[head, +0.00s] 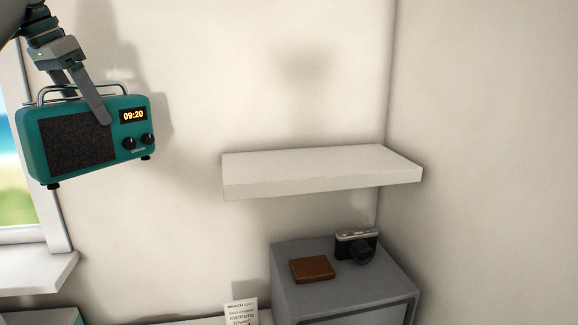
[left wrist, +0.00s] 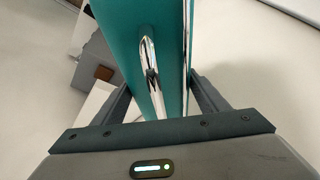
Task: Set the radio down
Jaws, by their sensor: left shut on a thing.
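The teal radio (head: 78,138) has a black speaker grille, two knobs, a metal handle and a display reading 09:20. It hangs in the air at the upper left of the head view, in front of the wall and window edge. My left gripper (head: 88,105) comes down from above and is shut on the radio, with one finger in front of its face. In the left wrist view the radio's teal top (left wrist: 125,25) and chrome handle (left wrist: 148,65) sit between the two fingers (left wrist: 160,100). My right gripper is in neither view.
A white wall shelf (head: 310,172) is bare, right of the radio. Below it, a grey cabinet (head: 340,285) holds a brown wallet (head: 312,269) and a camera (head: 356,246). A paper list (head: 241,313) stands left of the cabinet. A window sill (head: 38,274) is at the left.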

